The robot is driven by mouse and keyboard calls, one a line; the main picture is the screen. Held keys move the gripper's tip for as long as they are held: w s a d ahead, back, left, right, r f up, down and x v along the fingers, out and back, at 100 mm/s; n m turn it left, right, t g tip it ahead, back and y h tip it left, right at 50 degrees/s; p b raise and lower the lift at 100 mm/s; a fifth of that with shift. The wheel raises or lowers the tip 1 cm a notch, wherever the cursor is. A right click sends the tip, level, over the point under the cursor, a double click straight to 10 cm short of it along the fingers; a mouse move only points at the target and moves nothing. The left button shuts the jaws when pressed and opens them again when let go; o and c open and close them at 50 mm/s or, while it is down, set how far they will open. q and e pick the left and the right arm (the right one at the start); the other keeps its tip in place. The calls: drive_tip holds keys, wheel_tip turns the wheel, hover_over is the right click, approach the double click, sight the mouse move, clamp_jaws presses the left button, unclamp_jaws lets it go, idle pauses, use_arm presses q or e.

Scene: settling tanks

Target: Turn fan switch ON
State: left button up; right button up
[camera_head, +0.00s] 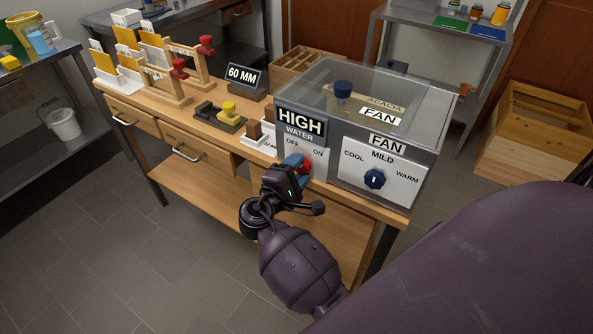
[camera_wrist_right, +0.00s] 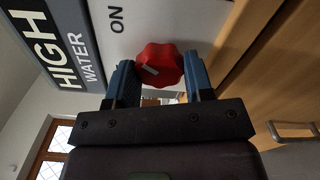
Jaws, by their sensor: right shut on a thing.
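The red lobed knob (camera_head: 306,167) sits on a white plate marked OFF and ON, under the HIGH WATER sign (camera_head: 301,125). My right gripper (camera_head: 297,164) is shut on it from the front, with blue fingers on either side. In the right wrist view the red knob (camera_wrist_right: 158,62) shows between the fingertips of the right gripper (camera_wrist_right: 162,72). A pale mark on the knob lies toward the left there; the ON label is above left, OFF is out of view. The FAN panel (camera_head: 404,182) beside it has a dark blue knob (camera_head: 375,179) below COOL, MILD, WARM. My left gripper is not in view.
A clear-topped box (camera_head: 428,97) stands behind the panels on the wooden bench (camera_head: 220,131). Racks with red clamps (camera_head: 179,68), a yellow-knobbed block (camera_head: 228,108) and a 60 MM sign (camera_head: 245,78) stand to the left. A wooden crate (camera_head: 540,130) is on the floor at right.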

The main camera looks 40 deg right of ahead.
drive_tip(key=shift+m, duration=0.4)
drive_tip(key=o, duration=0.9)
